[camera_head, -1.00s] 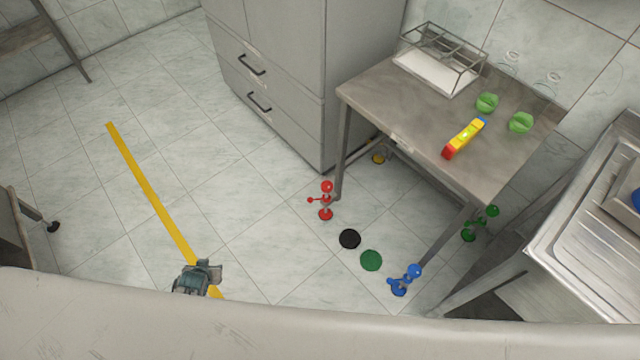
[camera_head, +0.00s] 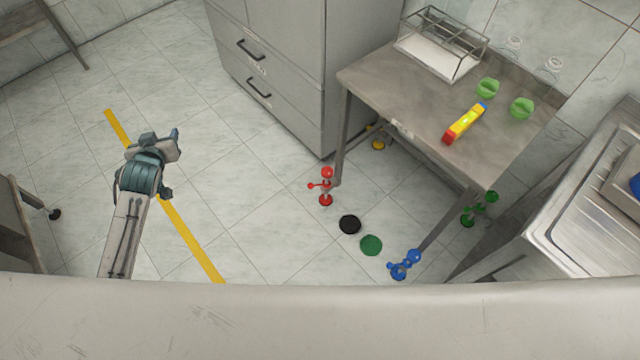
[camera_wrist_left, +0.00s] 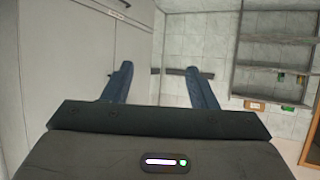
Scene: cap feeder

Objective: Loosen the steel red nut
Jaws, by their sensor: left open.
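The red nut (camera_head: 326,186) is a small red fitting with a round top, a side knob and a flat foot, at the front left leg of the steel table. It stands upright in the head view. My left gripper (camera_head: 177,142) is left of it, well apart, above the floor near the yellow line. In the left wrist view its two blue fingers (camera_wrist_left: 160,85) are spread with nothing between them. The red nut does not show in the wrist view. My right gripper is not in view.
The steel table (camera_head: 400,105) holds a wire rack (camera_head: 440,45), a coloured level (camera_head: 465,124) and green cups (camera_head: 487,88). Blue (camera_head: 404,264), green (camera_head: 480,208) and yellow (camera_head: 378,143) fittings are at its other legs. Black (camera_head: 350,225) and green (camera_head: 371,245) discs lie on the floor. A grey cabinet (camera_head: 275,60) stands behind.

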